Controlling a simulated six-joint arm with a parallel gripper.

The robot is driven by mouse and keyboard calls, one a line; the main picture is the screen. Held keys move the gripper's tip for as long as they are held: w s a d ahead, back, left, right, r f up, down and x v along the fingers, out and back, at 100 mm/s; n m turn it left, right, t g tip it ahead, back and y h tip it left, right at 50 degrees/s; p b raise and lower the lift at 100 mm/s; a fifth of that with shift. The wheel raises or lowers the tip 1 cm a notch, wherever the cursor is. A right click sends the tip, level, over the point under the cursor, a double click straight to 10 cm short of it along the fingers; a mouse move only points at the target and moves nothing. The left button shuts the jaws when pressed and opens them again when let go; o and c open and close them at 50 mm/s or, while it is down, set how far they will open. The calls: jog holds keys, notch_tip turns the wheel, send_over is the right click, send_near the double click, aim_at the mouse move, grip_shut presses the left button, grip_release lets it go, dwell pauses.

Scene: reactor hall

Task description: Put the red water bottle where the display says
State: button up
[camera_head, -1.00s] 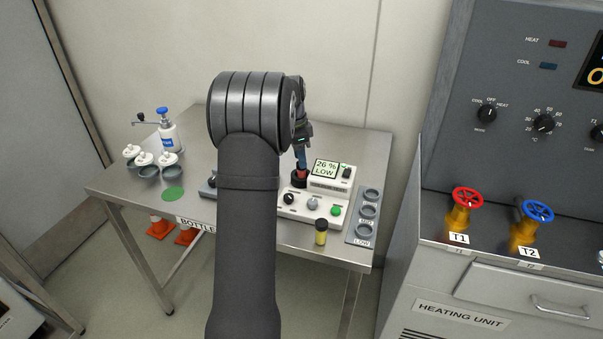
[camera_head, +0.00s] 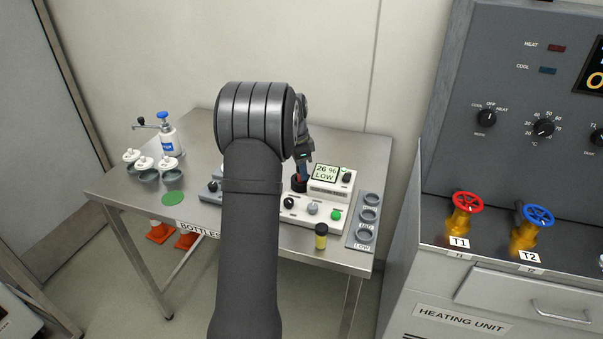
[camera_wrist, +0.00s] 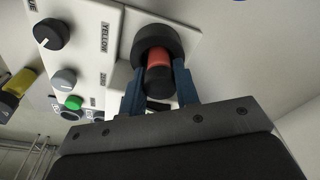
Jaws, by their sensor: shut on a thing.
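The red water bottle (camera_wrist: 158,60) stands in the round black socket (camera_wrist: 153,36) of the white measuring device (camera_head: 318,216). Its lower part is hidden in the socket, and its dark cap faces the wrist camera. My gripper (camera_wrist: 159,76) is shut on the bottle, one blue finger on each side. In the head view my gripper (camera_head: 301,172) is small and partly hidden by my arm. The device's display (camera_head: 325,172) reads "26 % LOW". A grey rack (camera_head: 365,220) with several round holders stands right of the device. Its front holder is labelled "LOW" and looks empty.
A yellow bottle (camera_head: 320,236) with a dark cap stands in front of the device, near the table edge. Several white-topped vessels (camera_head: 146,163) and a blue-capped bottle (camera_head: 168,135) stand at the left. The heating unit (camera_head: 480,285) is right of the table.

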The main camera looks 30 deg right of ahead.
notch_tip(320, 180, up, 8)
jog(key=shift+f, duration=0.1)
jog(key=s+d+m, duration=0.2)
jog(key=s+d, duration=0.1)
jog(key=s, duration=0.4)
jog(key=s+d+m, duration=0.2)
jog(key=s, duration=0.5)
jog(key=shift+s+d+f+m+g, duration=0.15)
jog(key=shift+s+f+m, duration=0.3)
jog(key=shift+s+f, duration=1.2)
jog(key=shift+s+f+m+g, duration=0.1)
jog(key=shift+s+f+m, duration=0.65)
jog(key=shift+s, duration=1.55)
jog(key=shift+s+d+f+m+g, duration=0.1)
jog(key=shift+s+f+m+g, duration=0.1)
jog(key=shift+s+f, duration=1.55)
jog(key=shift+s+f, duration=0.2)
jog(key=shift+f, duration=0.1)
jog(key=o, duration=1.6)
jog(key=shift+o, duration=0.2)
